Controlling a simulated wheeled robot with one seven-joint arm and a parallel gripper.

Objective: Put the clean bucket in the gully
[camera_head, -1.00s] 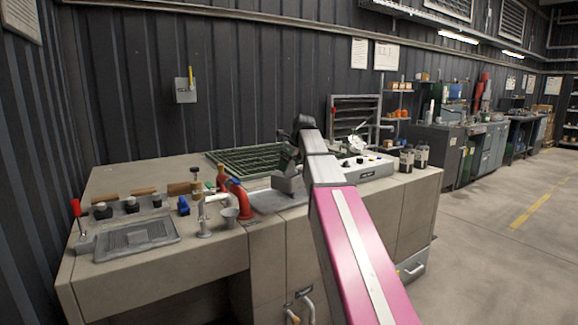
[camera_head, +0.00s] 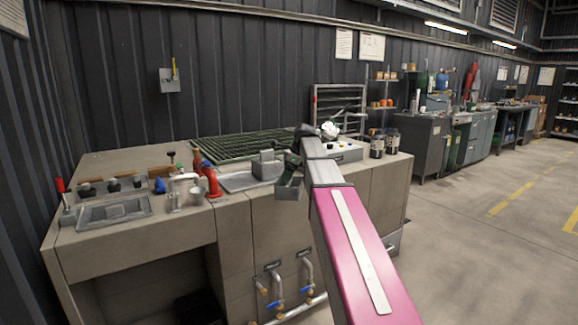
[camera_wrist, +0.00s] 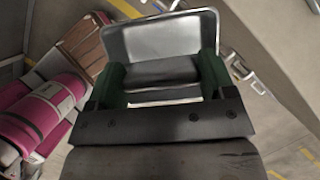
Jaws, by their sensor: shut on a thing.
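A grey metal bucket with a boxy, open shape (camera_wrist: 160,38) is between the green finger pads of my gripper (camera_wrist: 163,80) in the wrist view. In the head view my gripper (camera_head: 292,162) holds the bucket (camera_head: 290,188) at the bench's front edge, partly over the front panels. Its inside looks empty in the wrist view. A second grey boxy piece (camera_head: 267,166) stands on a flat metal tray (camera_head: 236,182) just left of my gripper. A recessed metal basin (camera_head: 115,212) is at the bench's left. I cannot tell which recess is the gully.
The bench (camera_head: 80,245) carries a green grate (camera_head: 230,148), a red bent pipe (camera_head: 207,176), a white tap (camera_head: 180,190) and a red-handled lever (camera_head: 64,200). Dark canisters (camera_head: 384,145) stand at its right. Pipes with blue valves (camera_head: 275,305) stick out below. The floor at right is clear.

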